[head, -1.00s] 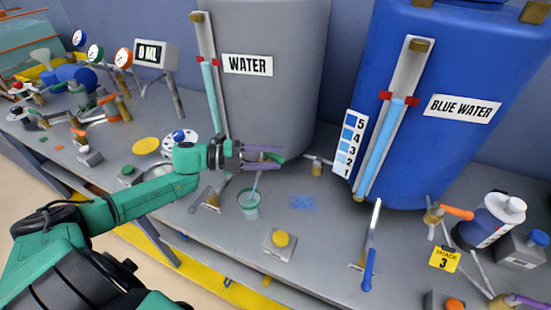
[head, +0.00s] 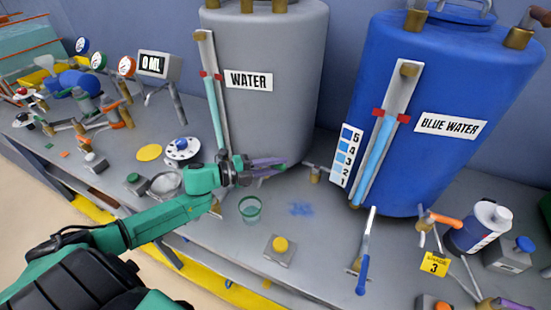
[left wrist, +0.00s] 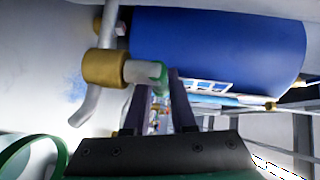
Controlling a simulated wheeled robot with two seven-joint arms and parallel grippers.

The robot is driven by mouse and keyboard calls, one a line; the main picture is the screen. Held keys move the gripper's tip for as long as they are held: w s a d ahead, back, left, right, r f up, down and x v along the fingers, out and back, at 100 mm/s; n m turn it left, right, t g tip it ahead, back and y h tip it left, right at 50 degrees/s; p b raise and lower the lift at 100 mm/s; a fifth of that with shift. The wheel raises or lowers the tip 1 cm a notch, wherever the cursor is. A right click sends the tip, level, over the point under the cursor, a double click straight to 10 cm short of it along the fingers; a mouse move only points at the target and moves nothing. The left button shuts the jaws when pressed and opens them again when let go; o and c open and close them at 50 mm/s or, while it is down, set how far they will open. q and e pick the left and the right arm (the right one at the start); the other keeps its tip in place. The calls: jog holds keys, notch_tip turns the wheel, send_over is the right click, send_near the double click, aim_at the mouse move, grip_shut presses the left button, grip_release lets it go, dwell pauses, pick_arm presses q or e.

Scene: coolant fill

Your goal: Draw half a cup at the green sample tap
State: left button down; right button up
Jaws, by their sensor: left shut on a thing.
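A clear cup with a green rim (head: 250,209) stands upright on the bench in front of the grey WATER tank (head: 282,95). Its fill level is hard to tell. My left gripper (head: 268,164) is above and behind the cup, with its purple fingers shut on the green tap handle (left wrist: 159,73). The handle is hidden behind the fingers in the head view. In the left wrist view, the brass tap body (left wrist: 105,69) and bent spout (left wrist: 86,105) are left of the fingers, with the cup's green rim at lower left. No stream shows. A purple tip of my right gripper (head: 497,304) shows at the bottom right edge.
The BLUE WATER tank (head: 435,95) stands right, with a blue-handled lever (head: 363,272) before it. A yellow button box (head: 280,246) is in front of the cup. A blue stain (head: 301,209) marks the bench. The display (head: 152,64) reads 0 ML.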

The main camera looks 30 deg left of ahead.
pick_arm(q)
jog(key=c, duration=0.8)
grip_release()
jog(key=shift+o, duration=0.2)
jog(key=v, duration=1.4)
jog(key=shift+s, duration=0.35)
